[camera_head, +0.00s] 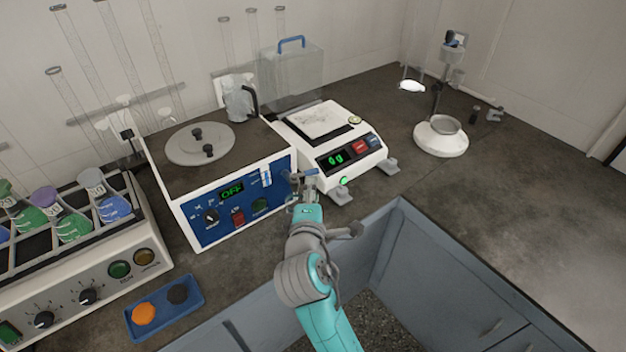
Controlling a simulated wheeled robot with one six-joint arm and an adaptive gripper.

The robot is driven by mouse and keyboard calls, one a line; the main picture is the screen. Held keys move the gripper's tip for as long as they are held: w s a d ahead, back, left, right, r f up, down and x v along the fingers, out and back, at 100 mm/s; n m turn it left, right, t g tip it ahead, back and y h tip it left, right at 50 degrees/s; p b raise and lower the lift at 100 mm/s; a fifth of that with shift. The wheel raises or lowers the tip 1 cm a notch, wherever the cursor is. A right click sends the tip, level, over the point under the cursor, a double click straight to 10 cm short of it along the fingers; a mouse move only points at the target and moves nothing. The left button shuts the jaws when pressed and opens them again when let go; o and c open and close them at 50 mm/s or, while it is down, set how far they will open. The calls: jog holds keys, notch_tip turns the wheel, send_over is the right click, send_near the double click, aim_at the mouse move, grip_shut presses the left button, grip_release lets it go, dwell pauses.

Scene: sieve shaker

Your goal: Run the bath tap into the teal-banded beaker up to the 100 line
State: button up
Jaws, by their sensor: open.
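The water bath (222,160) is a white box with a blue front panel, a round lid on top and a green display reading OFF. A small blue-and-white piece (266,177) shows at the right of its panel; I cannot tell whether it is the tap. My gripper (303,178) is open at the bath's front right corner, beside the balance. It is small in view, and nothing is clearly seen between its fingers. I cannot make out a teal-banded beaker or a 100 line; my arm covers part of the area in front of the bath.
A balance (345,150) with a lit display stands right of the bath. A clear jug (239,100) stands at the bath's back. A shaker (75,250) with coloured flasks is at left, and a blue tray (165,322) lies in front. The right counter (500,190) is largely clear.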

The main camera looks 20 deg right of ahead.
jog(key=shift+v, duration=1.65)
jog(key=shift+w, duration=0.1)
dwell(6.1)
